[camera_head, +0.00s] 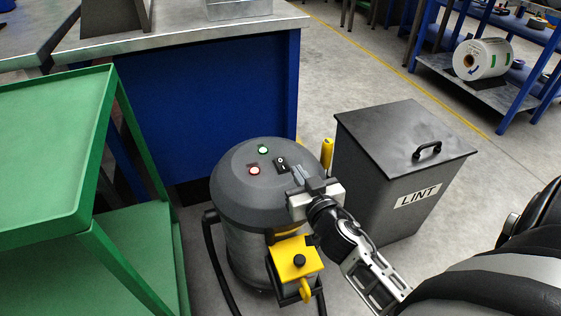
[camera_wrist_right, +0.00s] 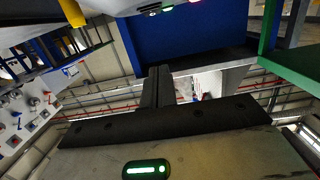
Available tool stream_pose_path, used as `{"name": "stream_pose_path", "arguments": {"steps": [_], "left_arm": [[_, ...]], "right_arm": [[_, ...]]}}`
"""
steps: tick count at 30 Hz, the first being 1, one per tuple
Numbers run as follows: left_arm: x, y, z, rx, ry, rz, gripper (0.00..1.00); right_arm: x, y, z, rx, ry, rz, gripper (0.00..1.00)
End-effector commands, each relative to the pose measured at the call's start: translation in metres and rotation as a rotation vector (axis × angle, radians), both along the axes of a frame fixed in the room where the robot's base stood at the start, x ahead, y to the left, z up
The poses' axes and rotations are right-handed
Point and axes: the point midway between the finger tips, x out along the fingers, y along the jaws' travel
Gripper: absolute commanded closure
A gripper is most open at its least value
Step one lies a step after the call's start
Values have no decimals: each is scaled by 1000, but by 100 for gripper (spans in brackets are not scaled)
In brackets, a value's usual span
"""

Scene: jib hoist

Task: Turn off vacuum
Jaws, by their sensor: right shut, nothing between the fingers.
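The vacuum (camera_head: 243,200) is a grey drum with a dark domed lid, standing on the floor in the middle of the head view. Its lid carries a black rocker switch (camera_head: 282,164), a green light (camera_head: 263,149) and a red light (camera_head: 255,170). My right gripper (camera_head: 297,172) is shut and empty, its fingertips just beside the switch at the right of the lid. Whether they touch it I cannot tell. In the right wrist view the closed fingers (camera_wrist_right: 158,88) point away, with part of the lid (camera_wrist_right: 150,6) at the top edge. My left gripper is not in view.
A dark LINT bin (camera_head: 385,180) with a handled lid stands close on the right. A green cart (camera_head: 110,130) is at the left, and a blue workbench (camera_head: 210,110) stands behind. A yellow box (camera_head: 295,258) is at the vacuum's front. Open floor lies beyond the bin.

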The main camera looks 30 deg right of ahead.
Motion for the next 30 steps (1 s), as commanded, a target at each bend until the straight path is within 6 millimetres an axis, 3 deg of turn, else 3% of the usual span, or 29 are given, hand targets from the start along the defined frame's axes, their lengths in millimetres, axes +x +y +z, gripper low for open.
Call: {"name": "stream_pose_path", "arguments": {"steps": [8, 21, 22, 24, 30], "left_arm": [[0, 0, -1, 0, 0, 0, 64], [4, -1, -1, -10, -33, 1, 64], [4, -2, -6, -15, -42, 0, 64], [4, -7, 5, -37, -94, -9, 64], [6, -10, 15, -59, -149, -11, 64]], "right_arm": [[15, -3, -1, -1, -2, 2, 100], [101, -25, -12, -3, -1, -1, 100], [99, -24, -26, 0, 4, -1, 100], [99, -24, -37, 1, 3, 0, 100], [101, -24, -51, 0, 1, 0, 100]]}}
